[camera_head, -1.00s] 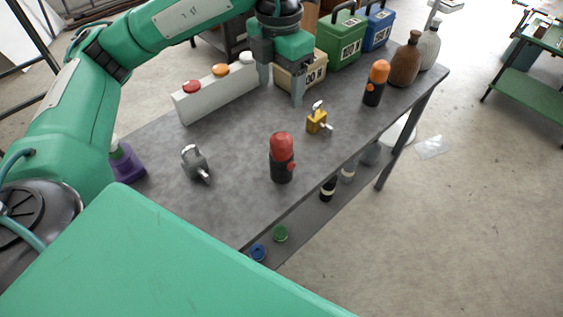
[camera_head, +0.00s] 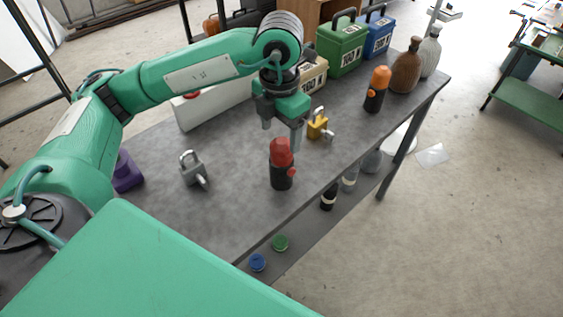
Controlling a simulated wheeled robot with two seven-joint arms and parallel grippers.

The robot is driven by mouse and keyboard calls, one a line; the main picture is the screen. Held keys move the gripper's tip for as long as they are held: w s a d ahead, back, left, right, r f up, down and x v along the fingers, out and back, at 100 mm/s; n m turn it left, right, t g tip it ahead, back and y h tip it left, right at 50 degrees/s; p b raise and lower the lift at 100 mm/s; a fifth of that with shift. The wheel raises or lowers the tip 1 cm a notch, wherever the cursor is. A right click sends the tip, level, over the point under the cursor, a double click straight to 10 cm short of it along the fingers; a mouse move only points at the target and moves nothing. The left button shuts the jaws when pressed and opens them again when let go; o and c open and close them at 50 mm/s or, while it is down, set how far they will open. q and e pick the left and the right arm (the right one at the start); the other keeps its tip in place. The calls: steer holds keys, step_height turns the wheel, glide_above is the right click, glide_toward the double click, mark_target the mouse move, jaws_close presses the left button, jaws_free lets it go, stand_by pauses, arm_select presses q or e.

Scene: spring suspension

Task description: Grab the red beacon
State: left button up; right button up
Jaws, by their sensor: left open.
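The red beacon (camera_head: 281,165) stands upright on the grey table, with a red top and a black base with a small red knob. My left gripper (camera_head: 282,138) points down above and just behind it, fingers apart with nothing seen between them. One finger overlaps or comes very close to the beacon's top in the picture; I cannot tell whether they touch. My right gripper is not in view.
A grey padlock (camera_head: 192,168) lies left of the beacon and a yellow padlock (camera_head: 318,124) right behind it. An orange beacon (camera_head: 377,88) and a brown bottle (camera_head: 406,66) stand farther right. A white box (camera_head: 212,103) stands behind. The table's front edge is close to the beacon.

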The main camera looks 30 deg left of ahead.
mark_target(282, 141)
arm_select(q)
steer(key=shift+d+f, duration=0.1)
steer(key=shift+f, duration=0.25)
step_height(282, 141, down, 4)
steer(key=shift+s+d+f+p, duration=0.1)
steer(key=shift+s+f+p, duration=0.1)
steer(key=shift+p, duration=0.4)
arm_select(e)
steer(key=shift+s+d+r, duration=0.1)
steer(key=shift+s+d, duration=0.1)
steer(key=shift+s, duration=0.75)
arm_select(q)
steer(key=shift+c, duration=0.2)
steer(key=shift+w, duration=0.1)
steer(key=c, duration=1.4)
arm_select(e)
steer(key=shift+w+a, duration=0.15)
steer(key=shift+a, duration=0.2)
